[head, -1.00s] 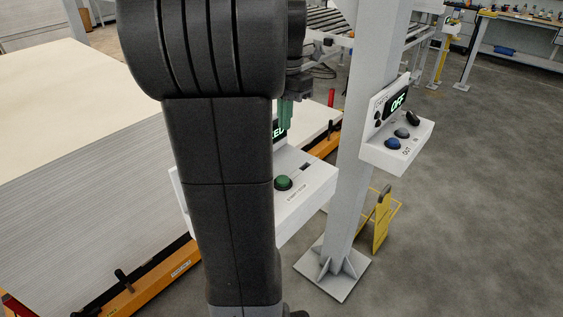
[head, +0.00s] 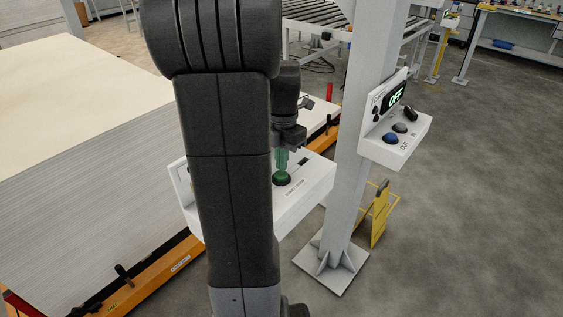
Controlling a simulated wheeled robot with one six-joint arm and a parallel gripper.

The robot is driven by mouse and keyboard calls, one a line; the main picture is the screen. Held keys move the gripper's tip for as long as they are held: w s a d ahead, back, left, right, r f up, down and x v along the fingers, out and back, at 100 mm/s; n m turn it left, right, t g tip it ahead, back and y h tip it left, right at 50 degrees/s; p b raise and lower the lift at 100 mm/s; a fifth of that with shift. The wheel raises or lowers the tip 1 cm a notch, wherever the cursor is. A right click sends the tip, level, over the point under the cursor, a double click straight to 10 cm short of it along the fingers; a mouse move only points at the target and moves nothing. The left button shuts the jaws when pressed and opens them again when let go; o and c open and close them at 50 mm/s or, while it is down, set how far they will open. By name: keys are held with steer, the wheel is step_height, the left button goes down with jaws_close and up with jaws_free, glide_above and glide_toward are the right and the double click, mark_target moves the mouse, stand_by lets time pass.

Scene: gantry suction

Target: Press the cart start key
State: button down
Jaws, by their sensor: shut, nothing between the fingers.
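The white control box (head: 306,190) in the middle carries a round green key (head: 283,180) in a dark ring, with small lettering in front of it that looks like START/STOP. My gripper (head: 282,170) points down with its green fingers shut and empty. Its tips are at the green key or just above it; I cannot tell whether they touch or whether the key is pressed in. My own arm hides the left part of the box, and my gripper covers its display.
A second white box (head: 394,150) on the grey post (head: 350,170) shows OFF and has a blue button and other knobs. A tall stack of pale sheets (head: 80,170) on an orange cart (head: 150,285) fills the left. A yellow stand (head: 381,215) is behind the post.

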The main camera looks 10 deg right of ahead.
steer(key=shift+f, duration=0.6)
